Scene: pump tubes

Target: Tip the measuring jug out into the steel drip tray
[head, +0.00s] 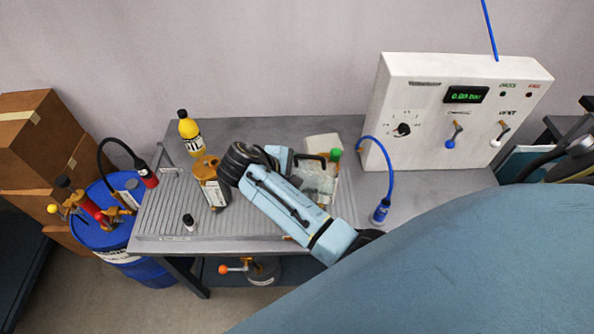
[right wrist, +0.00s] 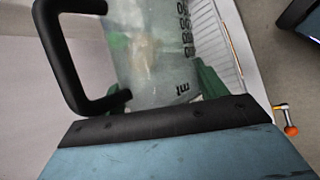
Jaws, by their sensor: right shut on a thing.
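The measuring jug (head: 318,184) is clear with a black handle and hangs tilted above the right part of the steel drip tray (head: 160,222), a ribbed grey tray on the bench. My right gripper (head: 296,166) is shut on the jug; its fingers are largely hidden behind my own arm. In the right wrist view, the jug (right wrist: 150,45) fills the middle, with its black handle at the left and scale figures turned sideways. I cannot tell how much liquid it holds. My left gripper is not in view.
A blue drum (head: 115,225) stands left.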

